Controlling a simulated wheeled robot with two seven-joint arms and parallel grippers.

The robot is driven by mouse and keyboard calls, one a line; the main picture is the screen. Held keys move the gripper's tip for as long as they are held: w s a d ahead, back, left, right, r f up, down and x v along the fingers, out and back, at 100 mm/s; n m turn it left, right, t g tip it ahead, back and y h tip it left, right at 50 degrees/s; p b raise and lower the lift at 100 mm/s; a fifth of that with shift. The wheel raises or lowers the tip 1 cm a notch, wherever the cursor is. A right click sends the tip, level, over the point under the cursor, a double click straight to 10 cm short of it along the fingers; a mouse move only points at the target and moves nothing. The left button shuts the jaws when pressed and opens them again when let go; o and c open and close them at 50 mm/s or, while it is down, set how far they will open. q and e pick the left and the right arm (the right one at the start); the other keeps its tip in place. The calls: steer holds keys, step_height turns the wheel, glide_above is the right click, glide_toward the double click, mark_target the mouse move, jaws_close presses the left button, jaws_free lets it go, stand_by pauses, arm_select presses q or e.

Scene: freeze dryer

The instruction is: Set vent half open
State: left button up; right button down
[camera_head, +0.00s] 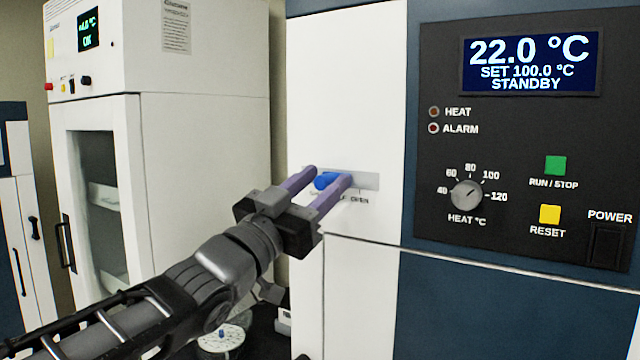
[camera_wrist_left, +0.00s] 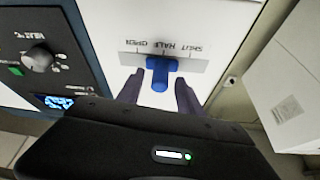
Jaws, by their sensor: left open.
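The blue vent knob (camera_head: 325,180) sits on a grey slotted plate on the white front panel. In the left wrist view the vent knob (camera_wrist_left: 160,78) is beside the upside-down label HALF, between OPEN and SHUT. Its base looks roughly in line with the HALF mark. My left gripper (camera_head: 329,177) is open, with its purple fingers on either side of the knob. In the left wrist view the left gripper (camera_wrist_left: 159,88) shows a gap between the knob and each finger. In the head view the fingers cover part of the plate and labels. My right gripper is not in view.
A dark control panel (camera_head: 450,60) with display, heat dial (camera_head: 466,195), green and yellow buttons and power switch is right of the vent. A white cabinet (camera_head: 200,150) stands to the left. A round white-topped object (camera_head: 222,338) sits low, near my left arm.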

arm_select(q)
steer(key=shift+s+a+f, duration=0.25)
steer(key=shift+s+a, duration=0.05)
steer(key=b+v, duration=0.2)
steer(key=v, duration=0.5)
steer(key=shift+b, duration=0.3)
steer(key=shift+w, duration=0.1)
